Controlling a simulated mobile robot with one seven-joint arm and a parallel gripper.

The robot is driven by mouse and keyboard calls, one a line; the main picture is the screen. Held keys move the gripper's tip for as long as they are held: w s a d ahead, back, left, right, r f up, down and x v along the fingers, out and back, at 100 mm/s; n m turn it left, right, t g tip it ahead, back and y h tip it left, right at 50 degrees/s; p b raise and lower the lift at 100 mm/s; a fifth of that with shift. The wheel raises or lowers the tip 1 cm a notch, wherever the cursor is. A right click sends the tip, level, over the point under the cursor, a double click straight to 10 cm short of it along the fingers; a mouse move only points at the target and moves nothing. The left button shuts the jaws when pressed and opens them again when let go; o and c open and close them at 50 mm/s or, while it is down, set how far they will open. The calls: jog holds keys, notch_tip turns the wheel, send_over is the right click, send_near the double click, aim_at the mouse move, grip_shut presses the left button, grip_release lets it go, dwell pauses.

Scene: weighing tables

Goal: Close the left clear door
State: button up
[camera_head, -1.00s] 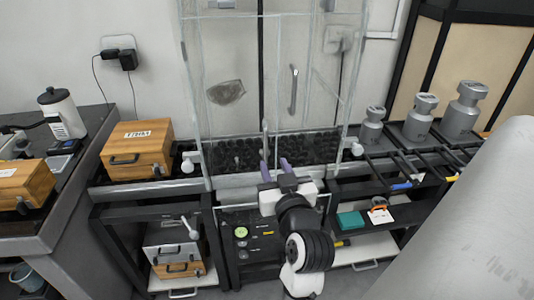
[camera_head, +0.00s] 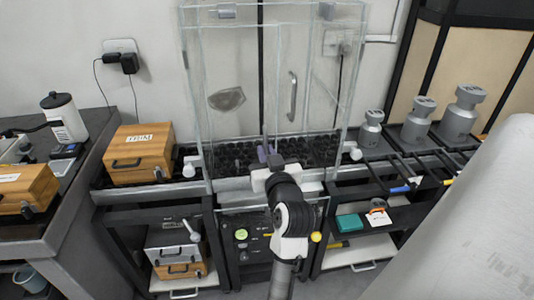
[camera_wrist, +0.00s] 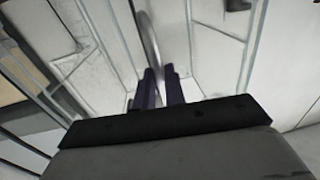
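The clear case stands in the middle of the head view. Its left clear door (camera_head: 228,62) is a see-through pane; its exact angle is hard to tell. My gripper (camera_head: 267,152) is low at the front of the case, near the middle. In the wrist view its two purple fingers (camera_wrist: 159,80) are close together, with a thin curved metal door handle (camera_wrist: 153,38) running between them. They look shut on it. The right clear door (camera_head: 325,75) has a vertical metal handle (camera_head: 292,96). My wrist and arm hide the lower front middle of the case.
Wooden boxes (camera_head: 138,153) stand on the left, with a white jug (camera_head: 64,118) behind. Several grey weights (camera_head: 416,120) stand on the rack to the right. Knobs (camera_head: 190,166) stick out at both lower sides of the case. A dark shelf unit stands below.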

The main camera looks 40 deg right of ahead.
grip_shut()
jog(key=shift+w+d, duration=0.1)
jog(key=shift+w+d+b, duration=0.3)
jog(key=shift+w+d, duration=0.25)
jog(key=shift+d, duration=0.15)
jog(key=o, duration=0.5)
grip_release()
jog(key=shift+d, duration=0.1)
jog(key=b+v, duration=0.1)
jog(key=v, duration=1.3)
jog(key=shift+b, duration=0.3)
jog(key=shift+w, duration=0.1)
